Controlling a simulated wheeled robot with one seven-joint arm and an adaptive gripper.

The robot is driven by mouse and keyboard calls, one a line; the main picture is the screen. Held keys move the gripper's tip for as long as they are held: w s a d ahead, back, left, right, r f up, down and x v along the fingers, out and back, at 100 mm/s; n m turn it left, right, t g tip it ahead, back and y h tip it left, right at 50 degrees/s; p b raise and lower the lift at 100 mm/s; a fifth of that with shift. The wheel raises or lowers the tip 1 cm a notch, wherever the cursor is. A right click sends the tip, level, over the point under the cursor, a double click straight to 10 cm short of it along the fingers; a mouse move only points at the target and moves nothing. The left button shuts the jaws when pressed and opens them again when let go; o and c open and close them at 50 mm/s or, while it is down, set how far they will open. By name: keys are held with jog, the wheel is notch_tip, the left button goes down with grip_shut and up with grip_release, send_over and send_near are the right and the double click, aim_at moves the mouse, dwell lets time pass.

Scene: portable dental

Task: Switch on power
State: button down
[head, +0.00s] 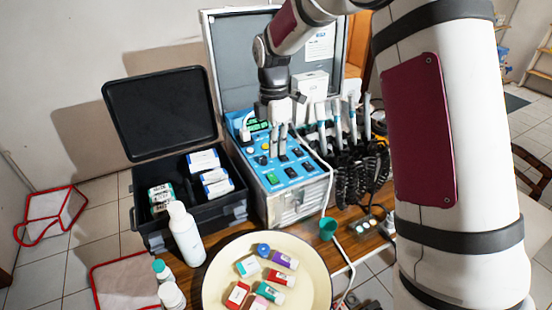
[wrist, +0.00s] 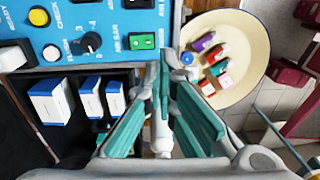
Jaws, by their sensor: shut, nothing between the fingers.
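The portable dental unit has a blue control panel (head: 297,184), which also shows in the wrist view (wrist: 112,22). A green rocker switch (head: 272,178) sits near the panel's front left corner. In the wrist view a green switch (wrist: 143,41) with a white mark lies just beyond and left of my fingertips. I cannot tell which way it is pressed. My gripper (head: 283,150) hangs over the panel, pointing down. In the wrist view its teal-padded fingers (wrist: 166,75) are together and empty. They look apart from the switch; the exact gap is unclear.
An open black case (head: 150,222) with small boxes stands left of the unit. A white bottle (head: 185,234) and a cream round tray (head: 215,277) with small coloured items stand in front. Handpieces (head: 337,112) and coiled black hoses (head: 355,170) crowd the unit's right side.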

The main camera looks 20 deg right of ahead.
jog(key=shift+s+r, duration=0.2)
jog(key=shift+r, duration=0.9)
jog(key=shift+s+r, duration=0.15)
jog(key=shift+r, duration=0.9)
jog(key=s+d+r+m+t, duration=0.1)
jog(key=s+r+m, duration=0.35)
jog(key=s, duration=0.25)
jog(key=s+d+r+m+t, duration=0.1)
jog(key=s+r+m+t, duration=0.15)
jog(key=s+m, duration=0.4)
jog(key=s+r+m, duration=0.3)
jog(key=s+r, duration=0.2)
jog(key=s, duration=0.4)
jog(key=s+f+m+t, duration=0.2)
jog(key=s+m, duration=0.4)
jog(key=s, duration=0.2)
jog(key=shift+s+d+f, duration=0.15)
jog(key=shift+d+f, duration=0.15)
jog(key=shift+d, duration=0.05)
